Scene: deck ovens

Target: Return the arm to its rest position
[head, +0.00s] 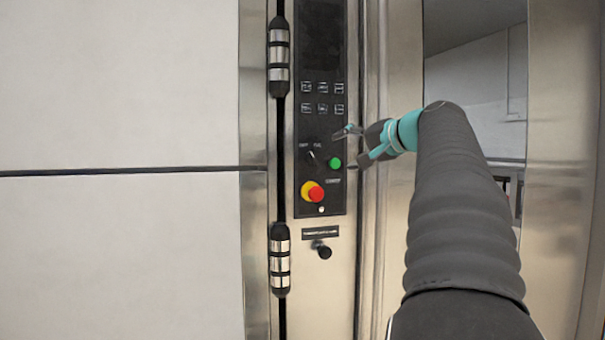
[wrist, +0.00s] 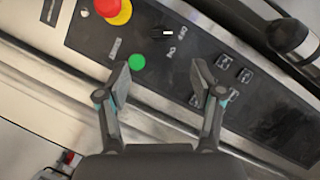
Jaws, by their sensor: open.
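My gripper (head: 349,146) is open and empty in front of the oven's black control panel (head: 321,60). In the head view my arm reaches up from the lower right, its sleeve grey and its wrist turquoise. In the wrist view the two fingers of my gripper (wrist: 160,85) stand apart, with the panel (wrist: 270,120) behind them. A green button (wrist: 136,62) shows between the fingers, near the left one. I cannot tell how small the gap between fingertips and panel is.
A red and yellow stop button (head: 312,192) sits low on the panel. A rotary switch (wrist: 167,33) is near the green button. A black knob (head: 321,250) sticks out below the panel. Hinges (head: 279,55) run along its left. A steel frame (head: 400,60) stands right.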

